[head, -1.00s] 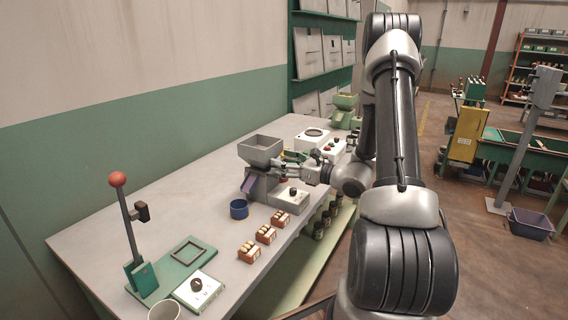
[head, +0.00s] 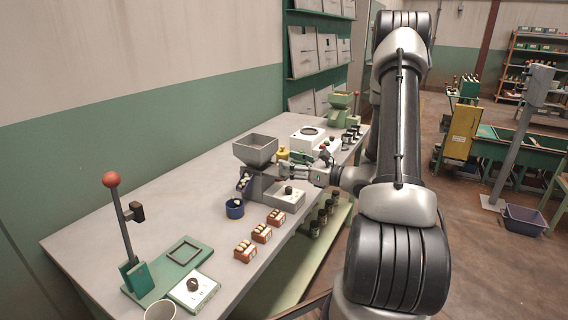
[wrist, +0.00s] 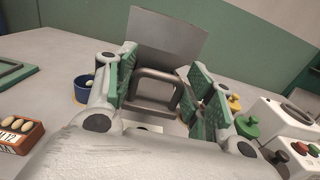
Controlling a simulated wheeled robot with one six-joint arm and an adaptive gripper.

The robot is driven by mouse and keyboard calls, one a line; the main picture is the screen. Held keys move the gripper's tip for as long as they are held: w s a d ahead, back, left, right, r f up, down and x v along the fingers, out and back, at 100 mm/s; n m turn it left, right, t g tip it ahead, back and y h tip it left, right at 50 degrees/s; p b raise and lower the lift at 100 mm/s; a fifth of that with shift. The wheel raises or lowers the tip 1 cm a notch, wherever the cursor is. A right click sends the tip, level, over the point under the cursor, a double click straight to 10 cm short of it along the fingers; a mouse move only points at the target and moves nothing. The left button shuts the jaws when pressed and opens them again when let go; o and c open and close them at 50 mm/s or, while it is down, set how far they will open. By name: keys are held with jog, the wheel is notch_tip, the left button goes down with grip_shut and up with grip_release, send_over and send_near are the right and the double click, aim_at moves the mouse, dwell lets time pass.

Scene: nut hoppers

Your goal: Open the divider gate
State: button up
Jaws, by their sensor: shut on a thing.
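A grey hopper (head: 256,149) stands on the bench, with a sloping chute (head: 243,186) on its left side. Pale nuts show on the chute and in the blue cup (head: 235,209) below it. The cup also shows in the wrist view (wrist: 84,88). In the wrist view a dark grey looped handle (wrist: 158,78) stands in front of the hopper's grey wall (wrist: 165,38). In the head view my gripper (head: 288,168) is at the hopper's right side. The gate plate itself is hidden.
Orange nut boxes (head: 262,233) line the front of the bench. A red-knobbed lever press (head: 128,235) stands at left. Yellow (wrist: 234,103) and green (wrist: 246,127) knobs sit close to my gripper's right.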

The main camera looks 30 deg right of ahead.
jog(key=shift+a, duration=0.15)
jog(key=o, duration=1.2)
jog(key=shift+c, duration=0.2)
jog(key=v, duration=1.2)
jog(key=shift+f, duration=0.1)
